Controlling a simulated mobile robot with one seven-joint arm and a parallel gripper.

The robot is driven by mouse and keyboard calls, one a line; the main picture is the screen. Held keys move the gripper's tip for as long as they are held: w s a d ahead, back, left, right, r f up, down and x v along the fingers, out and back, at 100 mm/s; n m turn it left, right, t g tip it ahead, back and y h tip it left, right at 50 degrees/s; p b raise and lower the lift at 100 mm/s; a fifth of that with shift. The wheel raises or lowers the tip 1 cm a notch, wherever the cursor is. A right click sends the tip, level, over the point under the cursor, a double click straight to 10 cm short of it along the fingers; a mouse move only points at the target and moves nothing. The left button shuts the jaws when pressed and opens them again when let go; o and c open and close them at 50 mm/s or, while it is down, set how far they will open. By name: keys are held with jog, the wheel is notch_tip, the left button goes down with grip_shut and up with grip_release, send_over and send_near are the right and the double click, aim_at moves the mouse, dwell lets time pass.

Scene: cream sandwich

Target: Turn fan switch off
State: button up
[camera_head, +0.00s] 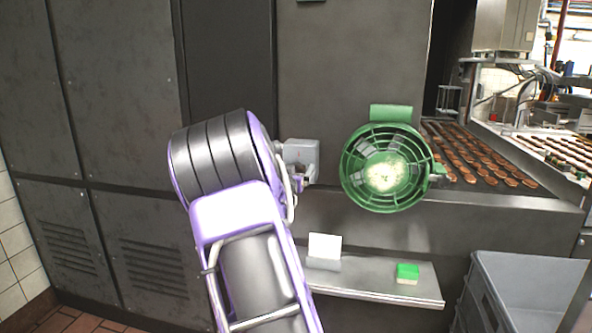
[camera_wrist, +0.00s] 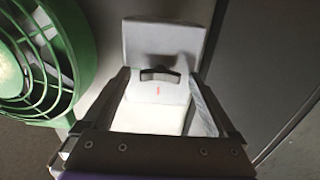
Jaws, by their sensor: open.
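The green fan (camera_head: 385,168) is mounted on the dark machine front, and part of it also shows at the left of the wrist view (camera_wrist: 38,62). The fan switch is a pale grey box (camera_head: 300,151) just left of the fan. In the wrist view the switch box (camera_wrist: 160,38) has a dark curved knob or rocker (camera_wrist: 160,74) and a small red mark below it. My gripper (camera_wrist: 158,78) is open, its two fingers on either side of the knob. I cannot tell whether they touch it. In the head view my arm partly hides my gripper (camera_head: 306,178) at the switch.
A grey crate (camera_head: 520,290) stands at lower right. A conveyor (camera_head: 470,155) with rows of brown biscuits runs behind the fan. Dark cabinet panels fill the left.

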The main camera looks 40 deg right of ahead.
jog(key=c, duration=1.4)
jog(key=shift+o, duration=0.2)
jog(key=shift+n, duration=0.3)
jog(key=shift+f+n+p, duration=0.1)
jog(key=shift+n+p, duration=2.3)
jog(key=shift+n, duration=6.3)
